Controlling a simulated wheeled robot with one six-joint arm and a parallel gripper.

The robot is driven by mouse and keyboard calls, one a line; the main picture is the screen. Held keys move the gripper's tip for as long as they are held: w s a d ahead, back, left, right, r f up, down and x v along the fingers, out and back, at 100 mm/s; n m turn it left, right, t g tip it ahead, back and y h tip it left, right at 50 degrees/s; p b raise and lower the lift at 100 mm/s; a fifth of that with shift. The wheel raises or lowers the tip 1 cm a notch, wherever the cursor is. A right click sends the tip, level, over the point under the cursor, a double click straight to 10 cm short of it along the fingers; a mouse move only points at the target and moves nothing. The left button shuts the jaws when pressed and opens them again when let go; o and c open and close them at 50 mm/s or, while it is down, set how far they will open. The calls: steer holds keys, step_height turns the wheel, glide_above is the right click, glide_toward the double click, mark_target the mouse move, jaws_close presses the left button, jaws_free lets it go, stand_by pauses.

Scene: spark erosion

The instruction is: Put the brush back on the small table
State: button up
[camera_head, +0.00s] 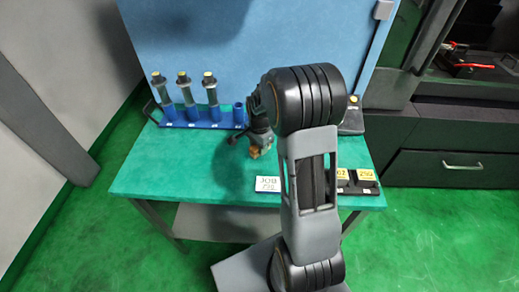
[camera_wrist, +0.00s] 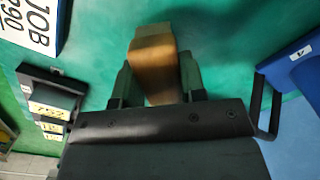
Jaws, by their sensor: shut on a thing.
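The brush (camera_wrist: 153,62) shows in the wrist view as a wooden, brown block with a paler end, between the two fingers of my gripper (camera_wrist: 157,82). The fingers are shut on it. In the head view a small brown part of the brush (camera_head: 255,151) shows below my gripper (camera_head: 260,143), over the green top of the small table (camera_head: 180,170). I cannot tell whether the brush touches the table. Its bristles cannot be made out.
A blue rack (camera_head: 205,120) with several grey, yellow-capped cylinders stands at the back left. A JOB card (camera_head: 268,184) lies at the front edge. A dark holder with yellow labels (camera_head: 364,175) sits at the right, partly behind my arm. The table's left front is clear.

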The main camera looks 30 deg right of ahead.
steer(key=shift+f, duration=1.05)
steer(key=shift+f, duration=0.15)
steer(key=o, duration=0.9)
step_height(320, 180, up, 11)
steer(key=shift+r, duration=0.2)
steer(key=shift+s+a+r+n+t, duration=0.8)
steer(key=shift+s+a+n, duration=0.75)
steer(key=shift+s+n, duration=1.05)
steer(key=shift+s+a+r+n+t, duration=0.55)
steer(key=shift+s+a+r+n, duration=0.8)
steer(key=shift+s+n, duration=1.25)
steer(key=shift+s+a+r+n+t, duration=0.7)
steer(key=shift+s+a+n, duration=1.05)
steer(key=shift+s+n, duration=0.85)
